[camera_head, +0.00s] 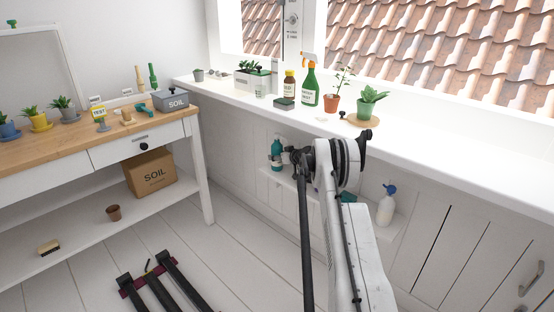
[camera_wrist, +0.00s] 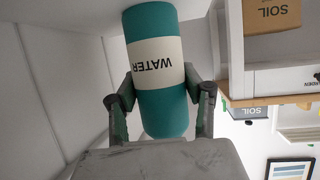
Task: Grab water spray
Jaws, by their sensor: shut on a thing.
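The water spray is a teal bottle (camera_head: 276,148) in a recess below the white sill in the head view. In the wrist view the teal bottle (camera_wrist: 163,112) has a cream band reading WATER, shown upside down. My gripper (camera_wrist: 162,92) is shut on the bottle, with one finger on each side of its body. In the head view my gripper (camera_head: 287,156) is at the bottle's right side, partly hidden by my arm.
A white bottle with a blue top (camera_head: 385,206) stands on the low shelf (camera_head: 394,227), right of my arm. The sill (camera_head: 430,137) above holds a green spray bottle (camera_head: 310,86), a brown bottle (camera_head: 290,88) and plants. A wooden workbench (camera_head: 70,143) stands left.

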